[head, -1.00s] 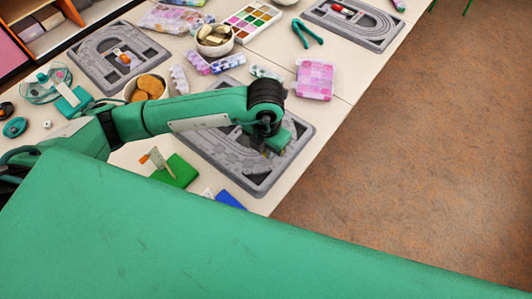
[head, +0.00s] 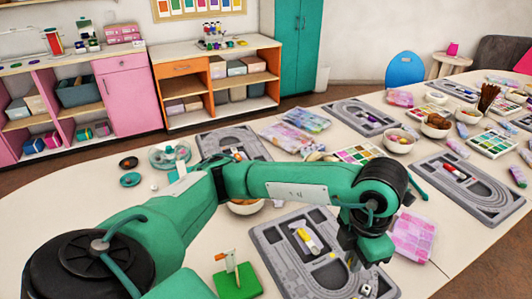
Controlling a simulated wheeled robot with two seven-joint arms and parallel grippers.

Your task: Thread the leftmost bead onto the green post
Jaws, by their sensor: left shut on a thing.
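My left gripper (head: 356,262) points down over the right part of the near grey bead board (head: 271,239). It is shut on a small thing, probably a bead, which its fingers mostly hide. A small pale bead (head: 366,290) lies on the board just below the gripper. The green base (head: 240,283) stands left of the board, with a thin pale upright post (head: 231,262) and a small orange piece near its top. The gripper is well to the right of this post. My right gripper is out of view.
A yellow and white tube (head: 306,240) lies on the near board. A pink checked pad (head: 413,236) lies right of the gripper. Another grey board (head: 462,200) is farther right. A bowl (head: 245,208) sits partly behind my arm.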

